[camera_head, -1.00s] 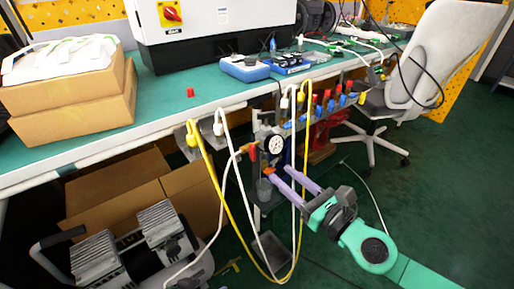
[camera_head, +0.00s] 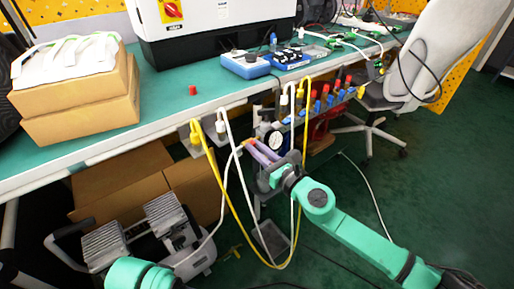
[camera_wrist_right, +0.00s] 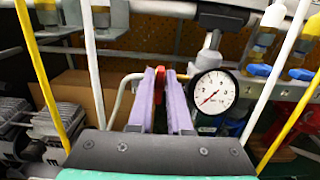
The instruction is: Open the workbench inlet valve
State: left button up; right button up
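The inlet valve's red handle (camera_wrist_right: 159,82) stands just left of the round white pressure gauge (camera_wrist_right: 213,91) in the right wrist view. In the head view the gauge (camera_head: 274,140) hangs under the bench edge, and my fingers largely hide the handle. My right gripper (camera_head: 250,147) reaches in from the lower right. Its purple fingers (camera_wrist_right: 160,90) lie close on both sides of the red handle and appear shut on it. My left gripper is out of view; only a green part of my left arm shows at the bottom left.
Yellow and white hoses (camera_head: 237,213) loop down from the bench (camera_head: 160,112) beside the valve, close to my right gripper. A row of blue and red valves (camera_head: 325,103) is to the right. Cardboard boxes (camera_head: 125,183) are under the bench. A white chair (camera_head: 440,45) stands right.

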grip_shut()
jog(key=shift+m, duration=0.3)
pick_arm(q)
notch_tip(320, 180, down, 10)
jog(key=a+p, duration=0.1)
jog(key=p, duration=0.2)
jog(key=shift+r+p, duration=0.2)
jog(key=shift+p, duration=0.2)
pick_arm(e)
jog(key=shift+w+d+f+m, duration=0.1)
jog(key=shift+d+f+m, duration=0.1)
jog(key=shift+m, duration=2.75)
jog(key=shift+w+d+f+m, duration=0.15)
jog(key=shift+f+m, duration=0.1)
jog(key=shift+m, duration=2.65)
jog(key=shift+w+d+f+m, duration=0.1)
jog(key=shift+d+f+m, duration=0.1)
jog(key=shift+m, duration=2.75)
jog(key=o, duration=0.6)
grip_release()
